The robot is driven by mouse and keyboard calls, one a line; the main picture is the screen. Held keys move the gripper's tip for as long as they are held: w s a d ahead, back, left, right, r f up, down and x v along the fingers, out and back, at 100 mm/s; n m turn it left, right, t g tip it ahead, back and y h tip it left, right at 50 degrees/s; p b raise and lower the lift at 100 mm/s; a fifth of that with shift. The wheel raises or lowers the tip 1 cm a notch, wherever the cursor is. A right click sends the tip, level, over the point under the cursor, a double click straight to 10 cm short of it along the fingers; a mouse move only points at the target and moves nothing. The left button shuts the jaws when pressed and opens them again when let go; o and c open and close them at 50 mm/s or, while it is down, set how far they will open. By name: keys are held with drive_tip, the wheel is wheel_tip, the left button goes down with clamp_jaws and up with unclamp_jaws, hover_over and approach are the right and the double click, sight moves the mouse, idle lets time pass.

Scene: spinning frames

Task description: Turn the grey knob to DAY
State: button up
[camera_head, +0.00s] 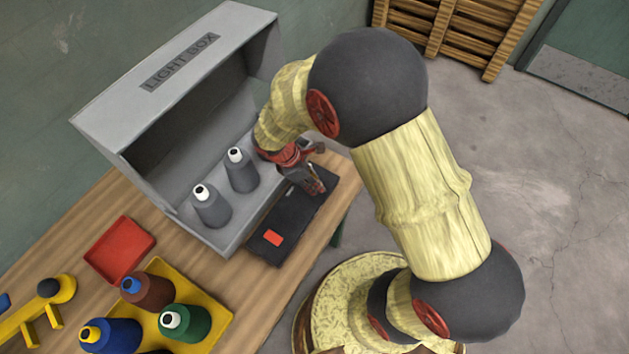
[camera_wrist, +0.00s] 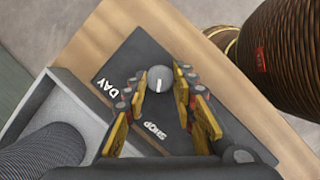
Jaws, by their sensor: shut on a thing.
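The grey knob (camera_wrist: 160,76) sits on a dark control panel (camera_wrist: 150,52) and shows a short white mark on its top. The mark points down the wrist picture, roughly toward the word SHOP (camera_wrist: 154,130). The word DAY (camera_wrist: 108,88) is printed to the left of the knob. My gripper (camera_wrist: 161,84) has one finger on each side of the knob and is shut on it. In the head view my gripper (camera_head: 314,183) is low over the far end of the panel (camera_head: 290,221) and hides the knob.
The grey light box (camera_head: 190,62) stands behind the panel, with two grey cones (camera_head: 211,208) inside. A red patch (camera_head: 272,238) is on the panel's near end. A red tray (camera_head: 119,250) and a yellow tray (camera_head: 214,317) with coloured cones lie at left on the wooden table (camera_head: 86,212).

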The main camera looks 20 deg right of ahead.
drive_tip(key=c, duration=0.4)
drive_tip(key=m+g+p, duration=0.1)
drive_tip(key=m, duration=0.2)
drive_tip(key=m+g+y+p, duration=0.1)
drive_tip(key=m+p, duration=0.1)
drive_tip(key=shift+w+d+r+m+p, duration=0.1)
drive_tip(key=shift+w+m+p, duration=0.1)
drive_tip(key=shift+m+p, duration=0.15)
drive_tip(key=m+p, duration=0.1)
drive_tip(key=m, duration=0.1)
drive_tip(key=m+g+y, duration=0.1)
drive_tip(key=m, duration=0.1)
drive_tip(key=shift+w+d+m+p, duration=0.15)
drive_tip(key=shift+m+p, duration=0.1)
drive_tip(key=shift+p, duration=0.15)
drive_tip(key=shift+d+m+g+y+p, duration=0.1)
drive_tip(key=shift+m+g+y+p, duration=0.2)
drive_tip(key=shift+m+y+p, duration=1)
drive_tip(key=shift+m+h+b, duration=0.4)
drive_tip(key=shift+m+b, duration=0.25)
drive_tip(key=shift+m, duration=0.05)
drive_tip(key=o, duration=1.1)
